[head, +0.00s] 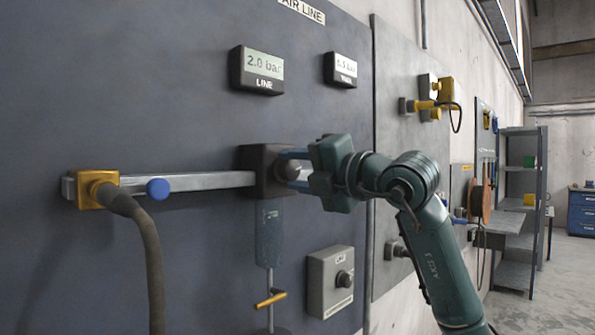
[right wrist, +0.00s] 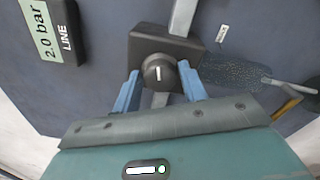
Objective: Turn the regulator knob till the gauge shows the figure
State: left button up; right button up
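The regulator is a dark block (head: 257,163) on a metal rail, with a round dark knob (head: 290,170) on its front. In the right wrist view the knob (right wrist: 158,73) shows a short white mark. The LINE gauge (head: 257,71) reads 2.0 bar and shows sideways in the right wrist view (right wrist: 52,30). My left gripper is not in view.
A second gauge (head: 341,69) hangs right of the LINE gauge, its figure hard to read. A brass fitting (head: 97,189) with a hose and a blue knob (head: 157,189) are at left. A grey box (head: 330,281) with a knob and a yellow-handled valve (head: 270,299) are below.

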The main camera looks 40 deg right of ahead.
jog(key=shift+o, duration=1.4)
jog(key=shift+s, duration=0.1)
jog(key=shift+s, duration=0.3)
pick_arm(q)
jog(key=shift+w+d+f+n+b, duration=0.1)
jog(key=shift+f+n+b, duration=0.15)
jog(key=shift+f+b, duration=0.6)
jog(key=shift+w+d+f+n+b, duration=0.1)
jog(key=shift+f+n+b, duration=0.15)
jog(key=shift+b, duration=1.15)
pick_arm(e)
jog(key=s+d, duration=0.1)
jog(key=s, duration=1.1)
jog(key=shift+s+d+f, duration=0.15)
jog(key=shift+s+f, duration=0.05)
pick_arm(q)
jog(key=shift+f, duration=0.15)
